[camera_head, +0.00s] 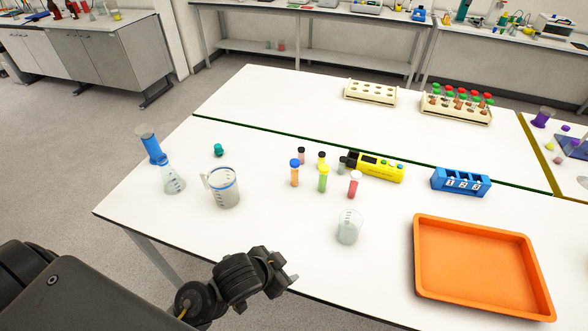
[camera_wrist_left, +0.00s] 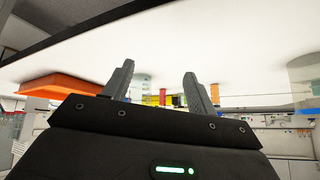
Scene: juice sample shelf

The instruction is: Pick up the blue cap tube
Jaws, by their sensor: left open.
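The blue cap tube (camera_head: 294,175) stands upright on the white table, with orange contents under its blue cap. My right gripper is not in view.
A clear beaker (camera_head: 349,228) stands right of my left gripper. A measuring jug (camera_head: 222,189), a flask (camera_head: 172,180) and a blue cylinder (camera_head: 150,146) stand left. A yellow device (camera_head: 381,169) lies behind the tubes. An orange tray (camera_head: 481,270) fills the right front.

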